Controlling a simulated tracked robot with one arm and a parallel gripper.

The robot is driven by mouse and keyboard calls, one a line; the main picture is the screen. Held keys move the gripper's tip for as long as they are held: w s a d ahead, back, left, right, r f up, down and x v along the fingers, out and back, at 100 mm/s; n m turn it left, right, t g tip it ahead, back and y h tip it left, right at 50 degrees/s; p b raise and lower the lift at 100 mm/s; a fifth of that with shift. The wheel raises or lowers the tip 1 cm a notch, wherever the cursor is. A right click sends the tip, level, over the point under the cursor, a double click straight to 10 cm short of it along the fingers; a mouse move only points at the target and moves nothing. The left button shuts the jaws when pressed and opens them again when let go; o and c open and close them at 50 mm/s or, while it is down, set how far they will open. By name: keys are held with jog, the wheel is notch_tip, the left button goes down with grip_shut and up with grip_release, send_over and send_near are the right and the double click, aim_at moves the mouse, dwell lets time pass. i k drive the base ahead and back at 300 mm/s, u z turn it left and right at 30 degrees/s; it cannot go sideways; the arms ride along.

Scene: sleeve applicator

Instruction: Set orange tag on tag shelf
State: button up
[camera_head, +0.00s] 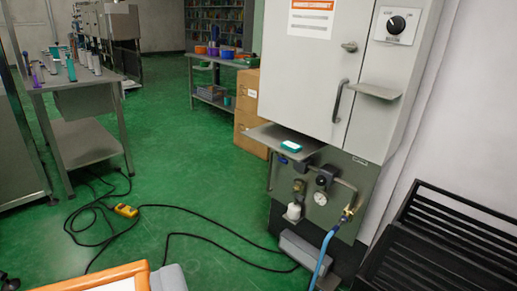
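A tag with an orange border and a pale middle (95,279) shows very close at the bottom left, cut off by the picture's edge. A grey rounded finger of my gripper (169,278) lies against its right side. The other finger is out of view. My gripper seems shut on the orange tag and holds it well in front of the grey cabinet. A small grey shelf (262,134) juts from the cabinet's lower left with a green and white item (291,146) on it. I cannot tell which is the tag shelf.
Black cables (185,209) and a yellow box (126,210) lie on the green floor. A blue hose (322,258) hangs below the gauges. A black slatted bench (440,245) stands right, a metal table (85,145) left. Open floor (185,150) lies between.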

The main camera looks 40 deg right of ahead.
aim_at(261, 134)
jog(key=z, duration=0.25)
jog(key=i, duration=0.6)
jog(key=z, duration=0.9)
jog(key=i, duration=1.15)
jog(key=u, duration=0.55)
jog(key=i, duration=0.6)
jog(key=u, duration=0.5)
jog(key=k, duration=0.8)
jog(key=u, duration=0.2)
jog(key=i, duration=0.8)
jog(key=z, duration=0.1)
